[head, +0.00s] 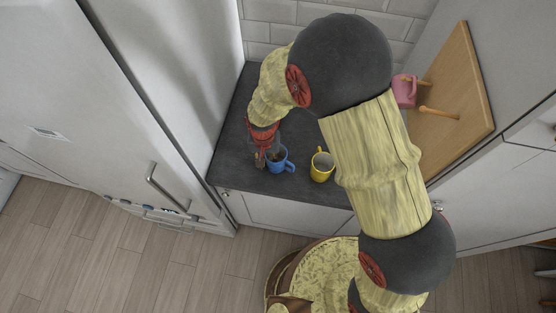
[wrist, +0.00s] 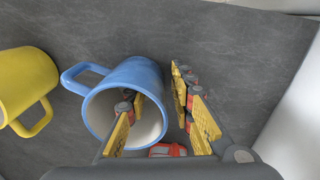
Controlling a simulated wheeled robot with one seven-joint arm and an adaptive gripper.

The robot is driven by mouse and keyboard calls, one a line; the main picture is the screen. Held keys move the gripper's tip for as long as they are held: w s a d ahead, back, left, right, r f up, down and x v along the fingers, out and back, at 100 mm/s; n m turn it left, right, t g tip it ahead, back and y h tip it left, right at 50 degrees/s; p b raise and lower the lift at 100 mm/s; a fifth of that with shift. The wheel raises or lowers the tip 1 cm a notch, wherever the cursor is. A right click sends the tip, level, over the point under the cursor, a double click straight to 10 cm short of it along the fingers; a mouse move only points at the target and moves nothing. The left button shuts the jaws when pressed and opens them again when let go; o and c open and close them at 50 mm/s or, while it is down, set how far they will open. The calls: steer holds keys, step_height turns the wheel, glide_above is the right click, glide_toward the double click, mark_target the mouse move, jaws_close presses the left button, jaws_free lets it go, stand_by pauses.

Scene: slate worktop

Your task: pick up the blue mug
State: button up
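The blue mug (head: 283,165) stands on the slate worktop near its front edge, its handle to the right in the head view. In the wrist view the blue mug (wrist: 140,75) shows its opening towards me, with its handle at the left. My gripper (head: 265,160) is at the mug's left side in the head view. In the wrist view my gripper (wrist: 160,98) is open, one finger inside the mug's mouth and the other outside, with the mug's wall between them. A gap shows between the outer finger and the wall. The inner fingertip is partly shaded.
A yellow mug (head: 321,170) stands close by on the worktop (head: 237,128), on the blue mug's handle side. A pink mug (head: 404,93) is at a wooden peg board (head: 461,90) on the right. A tall fridge (head: 165,80) rises at the left. Worktop behind the blue mug is clear.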

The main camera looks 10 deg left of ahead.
steer(key=shift+c, duration=1.1)
steer(key=c, duration=0.4)
jaws_close()
